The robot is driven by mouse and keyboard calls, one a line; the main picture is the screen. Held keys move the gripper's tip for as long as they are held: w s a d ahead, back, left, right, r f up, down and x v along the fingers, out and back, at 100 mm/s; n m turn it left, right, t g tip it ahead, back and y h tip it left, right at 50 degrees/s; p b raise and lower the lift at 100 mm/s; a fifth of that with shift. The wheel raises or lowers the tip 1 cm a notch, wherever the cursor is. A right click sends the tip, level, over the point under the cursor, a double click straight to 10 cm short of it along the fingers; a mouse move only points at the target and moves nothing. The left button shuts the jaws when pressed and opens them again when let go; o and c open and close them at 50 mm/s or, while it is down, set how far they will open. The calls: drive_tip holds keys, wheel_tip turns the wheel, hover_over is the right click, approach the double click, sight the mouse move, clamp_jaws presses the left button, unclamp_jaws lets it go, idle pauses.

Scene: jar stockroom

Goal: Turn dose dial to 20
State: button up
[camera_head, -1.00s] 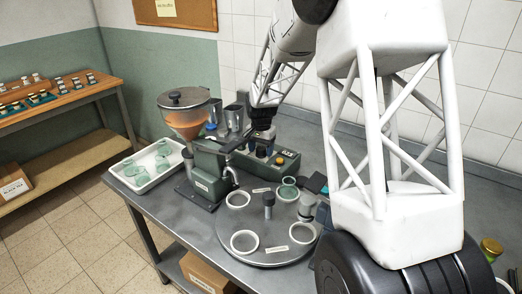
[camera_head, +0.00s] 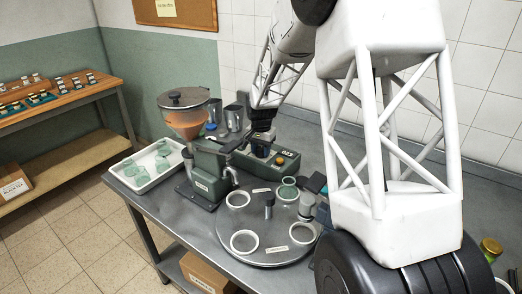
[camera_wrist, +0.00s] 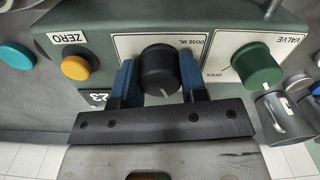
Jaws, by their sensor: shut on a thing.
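The dose dial (camera_wrist: 160,70) is a black knob with a white pointer line, on a white plate marked DOSE ML that appears upside down in the wrist view. My gripper (camera_wrist: 160,82) is shut on the dial, with one blue finger on each side of it. In the head view my gripper (camera_head: 262,138) is down at the green control box (camera_head: 272,163), and the dial is hidden there.
A green valve knob (camera_wrist: 257,65) sits beside the dial, and a yellow ZERO button (camera_wrist: 75,67) on its other side. A filling machine with a hopper (camera_head: 186,115), a round turntable (camera_head: 268,228) with ring holders and a white tray (camera_head: 150,168) stand on the metal table.

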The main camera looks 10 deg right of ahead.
sight(261, 148)
drive_tip(key=shift+n, duration=0.3)
drive_tip(key=n, duration=0.2)
drive_tip(key=shift+n, duration=2.5)
drive_tip(key=o, duration=0.9)
drive_tip(key=shift+r, duration=0.1)
drive_tip(key=shift+r, duration=3.85)
